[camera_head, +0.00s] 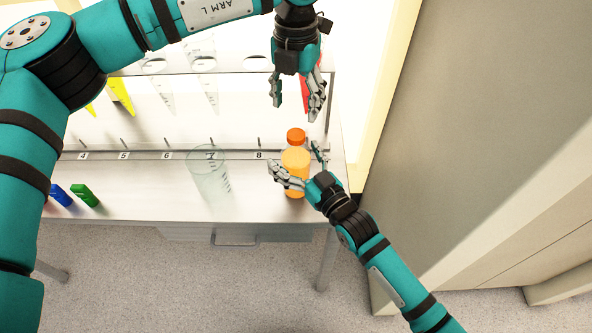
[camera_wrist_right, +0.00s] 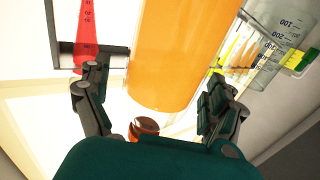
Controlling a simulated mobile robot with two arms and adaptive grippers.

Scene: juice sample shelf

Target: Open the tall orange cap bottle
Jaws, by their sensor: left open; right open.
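My left gripper (camera_head: 295,106) is open and empty, pointing down above and behind the bottles.
A clear graduated beaker (camera_head: 209,175) stands left of the bottles. Blue (camera_head: 61,195) and green (camera_head: 84,195) pieces lie further left.

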